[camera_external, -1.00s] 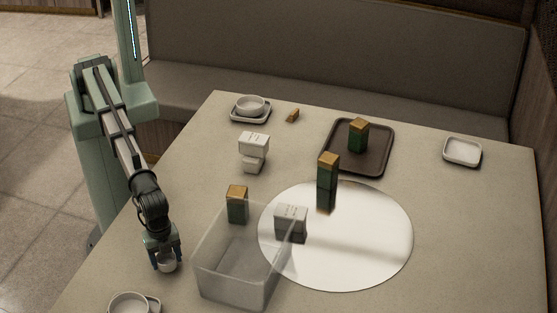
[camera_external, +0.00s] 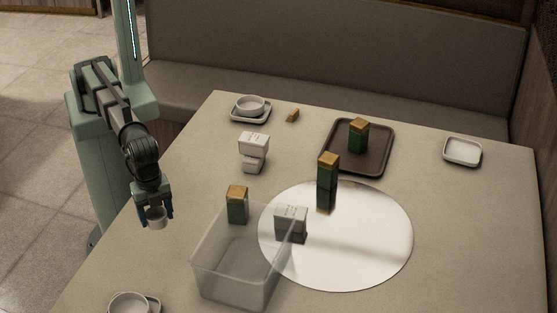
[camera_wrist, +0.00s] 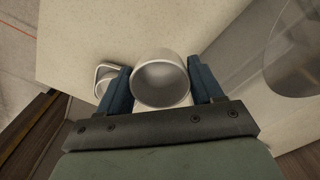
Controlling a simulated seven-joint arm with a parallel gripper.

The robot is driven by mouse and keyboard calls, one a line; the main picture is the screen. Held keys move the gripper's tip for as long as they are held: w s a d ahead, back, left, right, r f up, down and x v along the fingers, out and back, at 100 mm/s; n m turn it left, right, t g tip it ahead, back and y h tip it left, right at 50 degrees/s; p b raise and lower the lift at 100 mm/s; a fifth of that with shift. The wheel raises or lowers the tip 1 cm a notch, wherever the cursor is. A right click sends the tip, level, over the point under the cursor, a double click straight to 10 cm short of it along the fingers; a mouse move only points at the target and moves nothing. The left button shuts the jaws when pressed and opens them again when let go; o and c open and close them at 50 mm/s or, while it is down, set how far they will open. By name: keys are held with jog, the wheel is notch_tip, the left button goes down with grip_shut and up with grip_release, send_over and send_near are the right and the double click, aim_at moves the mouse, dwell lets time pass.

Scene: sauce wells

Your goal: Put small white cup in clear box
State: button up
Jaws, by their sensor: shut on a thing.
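My gripper (camera_external: 156,212) is shut on the small white cup (camera_external: 157,217) and holds it above the left part of the table. In the wrist view the cup (camera_wrist: 161,80) sits between the two blue fingers of my gripper (camera_wrist: 161,86), its round opening facing the camera. The clear box (camera_external: 237,291) stands on the table to the right of and nearer than the gripper, open at the top. No object shows on its floor. In the wrist view part of a clear wall, seemingly the box (camera_wrist: 232,75), is at the right.
A green block with a tan top (camera_external: 237,206) and a white block (camera_external: 291,222) stand near the box's far and right sides. A round white mat (camera_external: 370,255) lies right of it. A dark tray (camera_external: 342,163) is further back.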

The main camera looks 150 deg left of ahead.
notch_tip(320, 180, up, 3)
jog(key=shift+r, duration=0.1)
jog(key=shift+w+a+r, duration=0.1)
jog(key=shift+w+a, duration=0.5)
jog(key=shift+w, duration=0.15)
jog(key=w+a, duration=1.3)
jog(key=a, duration=0.2)
send_over(240, 275)
jog(key=w+d, duration=0.1)
jog(key=w, duration=0.2)
notch_tip(240, 275, down, 11)
jog(key=shift+r, duration=0.2)
jog(key=shift+f, duration=5.35)
jog(key=shift+f, duration=0.1)
jog(key=o, duration=1)
jog(key=shift+o, duration=0.2)
